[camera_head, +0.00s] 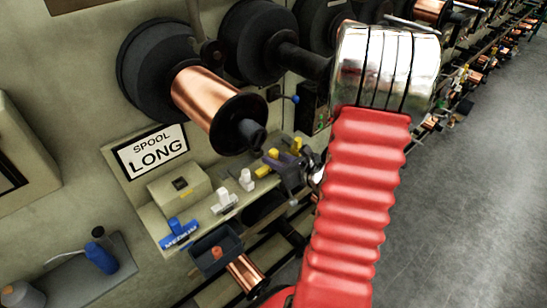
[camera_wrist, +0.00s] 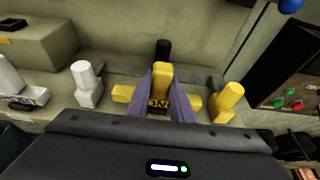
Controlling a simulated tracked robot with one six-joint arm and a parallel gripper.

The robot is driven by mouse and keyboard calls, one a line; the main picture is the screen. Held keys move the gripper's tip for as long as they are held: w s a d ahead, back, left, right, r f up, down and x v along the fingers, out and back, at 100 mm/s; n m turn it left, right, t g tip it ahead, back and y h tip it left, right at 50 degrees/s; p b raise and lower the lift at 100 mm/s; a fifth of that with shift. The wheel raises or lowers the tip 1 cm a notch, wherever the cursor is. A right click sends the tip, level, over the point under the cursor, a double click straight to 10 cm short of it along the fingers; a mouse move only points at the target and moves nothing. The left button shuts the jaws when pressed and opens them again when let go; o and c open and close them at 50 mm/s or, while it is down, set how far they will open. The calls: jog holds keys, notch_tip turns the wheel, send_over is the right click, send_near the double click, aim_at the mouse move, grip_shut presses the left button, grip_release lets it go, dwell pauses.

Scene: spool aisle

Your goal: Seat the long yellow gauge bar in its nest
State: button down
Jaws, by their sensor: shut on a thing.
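The long yellow gauge bar (camera_wrist: 122,93) lies crosswise between my gripper's purple fingers in the wrist view, its upright yellow handle held between them. Part of its dark lettering shows. My gripper (camera_wrist: 163,88) is shut on this handle. In the head view my gripper (camera_head: 287,164) is over the right part of the shelf, with the yellow bar (camera_head: 263,171) at its fingers. I cannot tell whether the bar touches the shelf. A yellow post (camera_wrist: 228,102) stands just right of the bar. A nest under the bar is hidden by the bar and my fingers.
A white post (camera_wrist: 85,85) and a white gauge bar (camera_head: 224,202) stand left of my gripper. A blue MEDIUM bar (camera_head: 180,232) lies at the shelf's front left.

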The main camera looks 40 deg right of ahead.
jog(key=c, duration=1.5)
grip_release()
